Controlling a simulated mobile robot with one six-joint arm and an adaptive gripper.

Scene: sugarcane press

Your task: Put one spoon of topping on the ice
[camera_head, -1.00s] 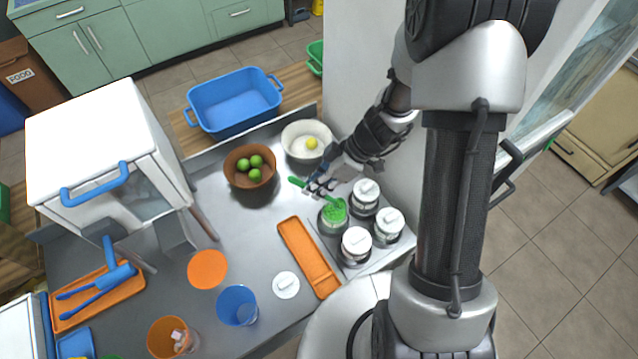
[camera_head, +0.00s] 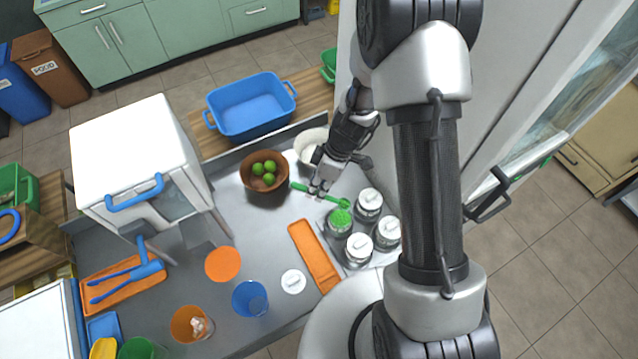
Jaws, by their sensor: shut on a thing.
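My gripper (camera_head: 317,191) is shut on a green spoon (camera_head: 331,198), with the handle end sticking out to the left of the fingers. The spoon's bowl, on the right, appears to be just above the open jar of green topping (camera_head: 340,219). Green topping shows at the bowl, but how much it holds is too small to tell. An orange cup (camera_head: 180,322) with pale ice (camera_head: 197,326) in it stands at the front left of the steel counter. A blue cup (camera_head: 250,299) stands to its right.
Several white-lidded jars (camera_head: 358,247) surround the open jar. A loose white lid (camera_head: 293,281) and an orange tray (camera_head: 306,245) lie left of them. A brown bowl of limes (camera_head: 264,182) and a white bowl (camera_head: 305,142) are behind. An orange disc (camera_head: 223,264) lies mid-counter.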

